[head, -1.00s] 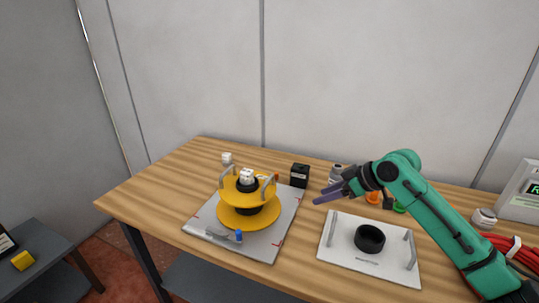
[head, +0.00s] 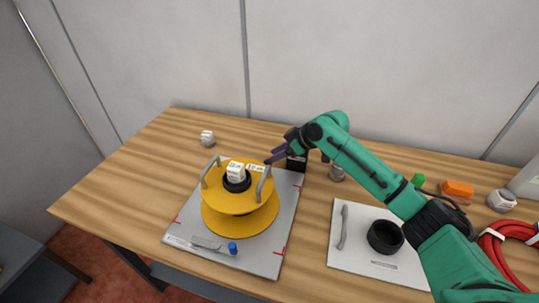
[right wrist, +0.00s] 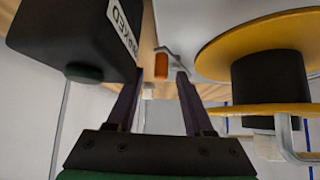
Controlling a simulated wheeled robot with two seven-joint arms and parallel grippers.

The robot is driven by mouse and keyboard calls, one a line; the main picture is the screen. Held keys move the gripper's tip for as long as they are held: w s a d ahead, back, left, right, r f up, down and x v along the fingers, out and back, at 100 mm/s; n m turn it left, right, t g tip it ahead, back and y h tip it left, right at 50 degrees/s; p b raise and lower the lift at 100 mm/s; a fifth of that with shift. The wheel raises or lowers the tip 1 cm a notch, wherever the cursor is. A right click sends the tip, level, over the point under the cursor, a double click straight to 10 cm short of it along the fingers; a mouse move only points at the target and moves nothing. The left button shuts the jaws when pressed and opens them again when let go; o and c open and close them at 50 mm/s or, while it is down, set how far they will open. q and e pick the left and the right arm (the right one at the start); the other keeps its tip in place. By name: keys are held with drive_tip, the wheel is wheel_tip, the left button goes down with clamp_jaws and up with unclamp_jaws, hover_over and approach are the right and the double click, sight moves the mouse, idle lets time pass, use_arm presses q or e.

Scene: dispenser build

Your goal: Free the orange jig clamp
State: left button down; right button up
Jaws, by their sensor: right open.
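The orange jig clamp's handle (right wrist: 161,66) shows in the right wrist view beyond and between my fingertips, with a grey metal lever beside it. In the head view the clamp is hidden behind the yellow spool and my gripper. My right gripper (head: 273,156) is open and empty, just behind and right of the spool's upper disc. Its spread fingers also show in the right wrist view (right wrist: 160,76). The yellow spool fixture (head: 240,215) stands on a grey jig plate (head: 283,225), with a white block (head: 235,171) on top. My left gripper is not in view.
A blue-tipped clamp (head: 232,248) lies at the plate's front. A white tray (head: 350,262) with a black ring (head: 385,237) is right.

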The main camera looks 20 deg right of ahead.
drive_tip(key=shift+x, duration=0.75)
drive_tip(key=shift+w+a+f, duration=0.1)
drive_tip(key=shift+a+f, duration=0.1)
drive_tip(key=shift+a, duration=0.05)
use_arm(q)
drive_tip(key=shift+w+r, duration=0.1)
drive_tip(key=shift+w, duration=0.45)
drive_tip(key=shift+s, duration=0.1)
